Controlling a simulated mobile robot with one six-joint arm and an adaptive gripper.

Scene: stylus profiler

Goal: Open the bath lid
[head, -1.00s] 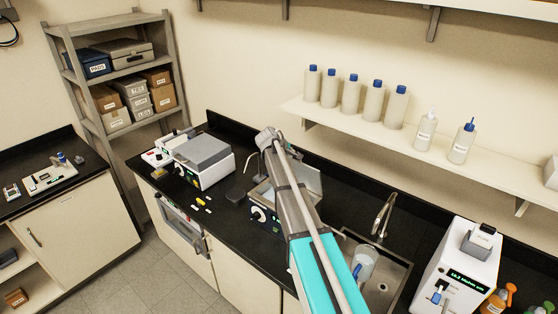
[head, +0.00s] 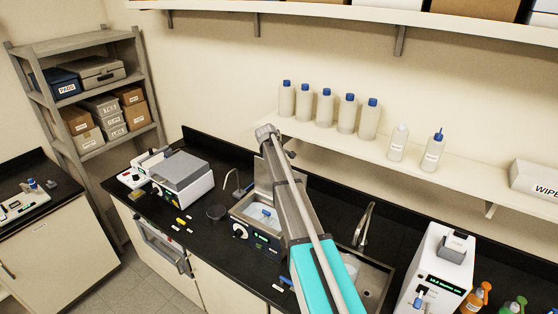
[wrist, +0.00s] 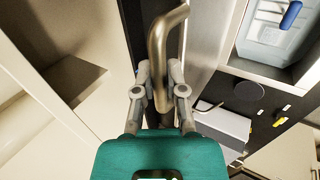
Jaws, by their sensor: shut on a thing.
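The bath (head: 243,222) is a box with a dial and a dark display on the counter, left of my arm. It is open on top, with clear liquid or a vessel and a blue item inside. Its grey lid (head: 264,178) stands raised at the back, partly hidden by my arm. In the wrist view the lid (wrist: 205,40) is a steep panel beside my gripper. My gripper (wrist: 157,88) is shut on a bent, bronze-coloured lid handle (wrist: 164,38). The bath's opening (wrist: 278,45) shows at upper right.
A grey-topped instrument (head: 180,172) and a black disc (head: 217,212) lie left of the bath. A thin bent tube (head: 230,180) stands behind it. The sink tap (head: 366,222) is to the right. A shelf of bottles (head: 330,135) runs along the wall behind.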

